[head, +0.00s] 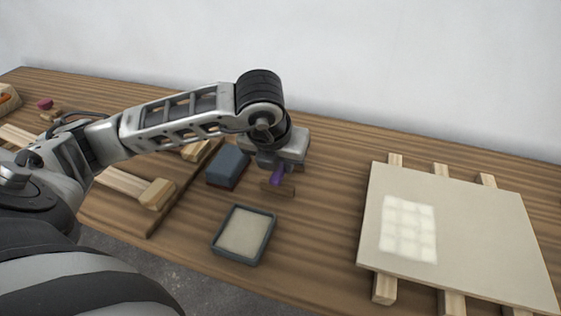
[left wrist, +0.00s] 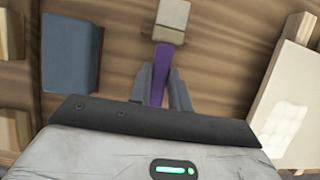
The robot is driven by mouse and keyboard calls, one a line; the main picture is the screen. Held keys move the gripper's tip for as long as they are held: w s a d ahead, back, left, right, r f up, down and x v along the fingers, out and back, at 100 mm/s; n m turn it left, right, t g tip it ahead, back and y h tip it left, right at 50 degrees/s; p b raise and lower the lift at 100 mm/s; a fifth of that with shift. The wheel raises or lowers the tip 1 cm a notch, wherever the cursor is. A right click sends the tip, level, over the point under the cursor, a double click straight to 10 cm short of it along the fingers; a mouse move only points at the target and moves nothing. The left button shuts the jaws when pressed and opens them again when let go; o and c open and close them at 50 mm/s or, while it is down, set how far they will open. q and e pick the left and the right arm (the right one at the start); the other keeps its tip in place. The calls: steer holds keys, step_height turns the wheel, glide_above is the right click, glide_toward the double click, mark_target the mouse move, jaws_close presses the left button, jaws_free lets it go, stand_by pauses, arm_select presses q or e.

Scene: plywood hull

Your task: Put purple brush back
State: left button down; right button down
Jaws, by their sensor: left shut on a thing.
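The purple brush (head: 277,177) has a purple handle and a tan, block-like head. My left gripper (head: 276,168) is shut on its handle, over the middle of the table. In the left wrist view the purple handle (left wrist: 160,72) sits between the fingers of my left gripper (left wrist: 163,90), and the tan head (left wrist: 171,18) lies beyond the fingertips. The brush head is low, close to the wood; I cannot tell whether it touches. My right gripper is not in view.
A blue-grey block (head: 228,167) stands just left of the brush. A shallow dark-rimmed tray (head: 216,243) with a pale inside lies nearer. A pale panel (head: 480,235) with a whitish grid patch rests on wood strips at right. Wooden pieces (head: 158,193) lie at left.

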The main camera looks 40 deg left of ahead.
arm_select(q)
steer(key=shift+f+b, duration=0.6)
steer(key=shift+b, duration=0.15)
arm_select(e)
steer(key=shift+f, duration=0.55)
arm_select(q)
steer(key=c, duration=1.3)
jaws_free()
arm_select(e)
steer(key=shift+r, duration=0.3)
arm_select(q)
steer(key=shift+r+p, duration=0.5)
steer(key=shift+p, duration=0.1)
steer(key=v, duration=1.2)
steer(key=shift+p, duration=0.35)
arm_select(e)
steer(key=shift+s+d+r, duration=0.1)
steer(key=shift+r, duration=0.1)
arm_select(q)
steer(key=shift+r, duration=0.15)
